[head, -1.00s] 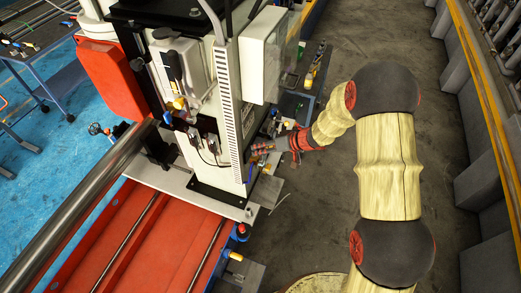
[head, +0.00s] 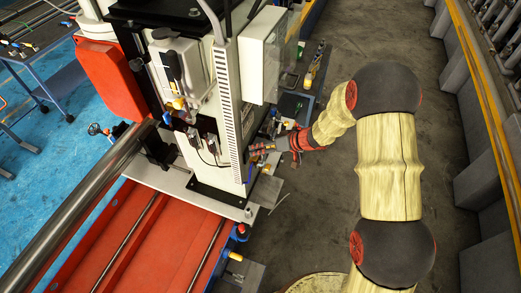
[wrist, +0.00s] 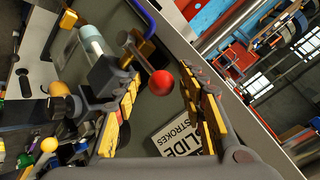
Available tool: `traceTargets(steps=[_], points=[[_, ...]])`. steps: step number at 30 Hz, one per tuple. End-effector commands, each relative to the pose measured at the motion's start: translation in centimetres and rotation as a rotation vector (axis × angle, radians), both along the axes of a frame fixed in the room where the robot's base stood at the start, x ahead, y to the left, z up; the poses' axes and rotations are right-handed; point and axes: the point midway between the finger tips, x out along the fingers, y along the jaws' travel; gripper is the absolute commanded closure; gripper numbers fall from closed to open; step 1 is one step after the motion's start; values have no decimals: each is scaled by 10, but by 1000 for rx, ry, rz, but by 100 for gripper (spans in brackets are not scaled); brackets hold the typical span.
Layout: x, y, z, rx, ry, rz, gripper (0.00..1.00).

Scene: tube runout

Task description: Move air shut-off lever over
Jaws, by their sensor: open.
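The air shut-off lever shows in the wrist view as a thin rod ending in a red ball knob (wrist: 161,82). The rod runs up and left to a brass fitting (wrist: 137,45) on the grey machine panel. My gripper (wrist: 163,92) is open, with a yellow-padded finger on each side of the knob in this view. I see a gap on both sides, and cannot tell how deep the knob sits between the fingers. In the head view my gripper (head: 258,150) is at the right side of the white machine; the lever is too small to make out there.
A label reading "SLIDE STROKES" (wrist: 182,137) is on the panel beyond the fingers. A blue tube (wrist: 141,14) and a pale cylinder (wrist: 90,40) are close by the fitting. In the head view, a white box (head: 262,55) stands above my gripper; the floor to the right is clear.

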Motion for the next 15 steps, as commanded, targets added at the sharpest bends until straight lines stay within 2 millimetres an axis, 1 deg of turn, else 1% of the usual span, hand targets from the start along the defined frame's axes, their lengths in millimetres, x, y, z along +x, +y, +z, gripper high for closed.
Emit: traceTargets(steps=[5,9,15], points=[[-6,-19,18,0,-3,-2,59],[-14,-40,37,-1,-4,-3,59],[-25,-66,60,-1,-2,-2,59]])
